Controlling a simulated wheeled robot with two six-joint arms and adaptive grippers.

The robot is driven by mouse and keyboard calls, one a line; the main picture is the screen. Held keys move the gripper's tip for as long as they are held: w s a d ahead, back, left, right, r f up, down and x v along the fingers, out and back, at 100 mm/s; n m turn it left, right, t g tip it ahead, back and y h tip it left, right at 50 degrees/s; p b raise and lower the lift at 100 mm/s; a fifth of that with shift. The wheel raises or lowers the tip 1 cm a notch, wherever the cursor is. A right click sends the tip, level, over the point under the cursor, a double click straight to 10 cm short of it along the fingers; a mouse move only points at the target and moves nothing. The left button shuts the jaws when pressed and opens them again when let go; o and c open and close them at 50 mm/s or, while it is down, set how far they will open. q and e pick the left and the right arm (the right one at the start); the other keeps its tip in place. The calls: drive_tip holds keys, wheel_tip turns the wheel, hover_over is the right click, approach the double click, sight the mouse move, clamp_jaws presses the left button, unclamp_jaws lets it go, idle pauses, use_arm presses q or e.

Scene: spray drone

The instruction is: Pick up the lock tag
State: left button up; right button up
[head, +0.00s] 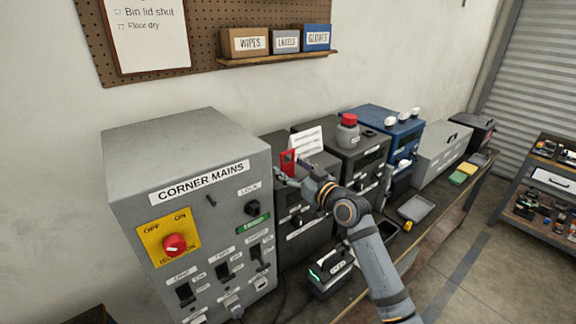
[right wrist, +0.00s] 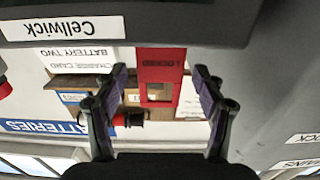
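The lock tag (head: 288,157) is a small red tag with a square window, near the dark box beside the grey CORNER MAINS cabinet. In the right wrist view the tag (right wrist: 160,66) reads LOCKED upside down. My right gripper (head: 281,175) is at the tag. In the right wrist view the fingers of my right gripper (right wrist: 160,82) are open, one on each side of the tag, with a gap on both sides. How the tag is held up is hidden. My left gripper is not in view.
The CORNER MAINS cabinet (head: 190,210) stands close on the left. A white card (head: 307,141) is behind the tag, and a red-capped bottle (head: 348,131) stands on a dark box to its right. A small black device (head: 330,272) with a green light sits below my right arm.

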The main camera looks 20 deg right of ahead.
drive_tip(key=shift+a, duration=0.1)
drive_tip(key=c, duration=0.7)
drive_tip(key=shift+d+r+b, duration=0.1)
drive_tip(key=shift+d+b, duration=0.1)
drive_tip(key=shift+b, duration=0.2)
wheel_tip(320, 180, up, 7)
drive_tip(key=b, duration=0.3)
drive_tip(key=w+d+b, duration=0.2)
drive_tip(key=d, duration=0.4)
drive_tip(key=w+d+b, duration=0.2)
drive_tip(key=d, duration=0.4)
drive_tip(key=w+d+b, duration=0.2)
drive_tip(key=d+b, duration=0.1)
drive_tip(key=d, duration=0.3)
drive_tip(key=shift+w+d, duration=0.3)
drive_tip(key=shift+w, duration=0.1)
